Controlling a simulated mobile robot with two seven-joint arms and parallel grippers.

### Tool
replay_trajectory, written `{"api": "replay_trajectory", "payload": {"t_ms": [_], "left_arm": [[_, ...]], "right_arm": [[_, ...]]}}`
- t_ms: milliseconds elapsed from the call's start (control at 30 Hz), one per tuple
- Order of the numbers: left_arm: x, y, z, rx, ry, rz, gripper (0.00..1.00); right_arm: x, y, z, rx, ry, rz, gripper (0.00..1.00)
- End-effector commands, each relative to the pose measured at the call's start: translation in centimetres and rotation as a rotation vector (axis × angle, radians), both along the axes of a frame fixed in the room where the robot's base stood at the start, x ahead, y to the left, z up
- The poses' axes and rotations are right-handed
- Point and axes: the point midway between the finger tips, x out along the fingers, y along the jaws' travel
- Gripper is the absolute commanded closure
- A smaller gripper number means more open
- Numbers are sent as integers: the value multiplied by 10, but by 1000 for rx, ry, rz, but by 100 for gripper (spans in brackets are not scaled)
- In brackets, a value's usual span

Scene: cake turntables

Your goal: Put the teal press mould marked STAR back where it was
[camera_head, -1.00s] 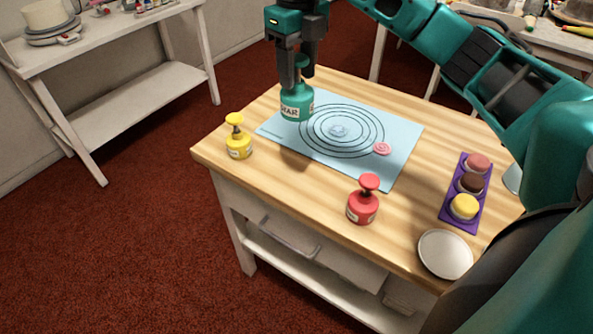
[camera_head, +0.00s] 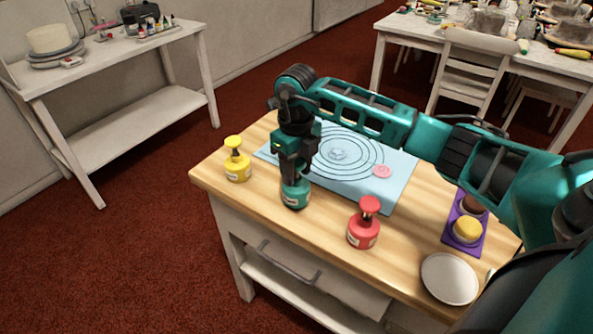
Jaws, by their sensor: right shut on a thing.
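The teal press mould (camera_head: 295,196) is upright between the yellow mould (camera_head: 237,168) and the red mould (camera_head: 363,232), near the front edge of the mat. My right gripper (camera_head: 295,173) points down and is shut on its top. The mould's base is at or just above the wood; I cannot tell if it touches. Its label is too small to read now. The yellow and red moulds stand upright on the table. My left gripper is not in view.
The blue ringed mat (camera_head: 399,182) bears a pale blue star-like piece (camera_head: 338,154) and a pink disc (camera_head: 382,171). A purple tray (camera_head: 455,236) of round cakes, partly hidden by my arm, and a white plate (camera_head: 449,278) are at right. Wood beside the teal mould is clear.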

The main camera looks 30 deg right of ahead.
Motion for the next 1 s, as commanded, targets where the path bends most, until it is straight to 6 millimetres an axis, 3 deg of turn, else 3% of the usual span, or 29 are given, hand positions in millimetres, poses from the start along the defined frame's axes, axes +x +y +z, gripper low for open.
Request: {"api": "replay_trajectory", "payload": {"t_ms": [67,433,467,700,1000], "left_arm": [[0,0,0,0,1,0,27],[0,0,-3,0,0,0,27],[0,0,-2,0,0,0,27],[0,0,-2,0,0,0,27],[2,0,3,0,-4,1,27]], "right_arm": [[0,0,-9,0,1,-1,100],[0,0,-13,-1,-1,0,100],[0,0,-12,-1,-1,0,54],[0,0,-12,-1,0,-1,32],[0,0,-7,0,-1,-1,32]]}}
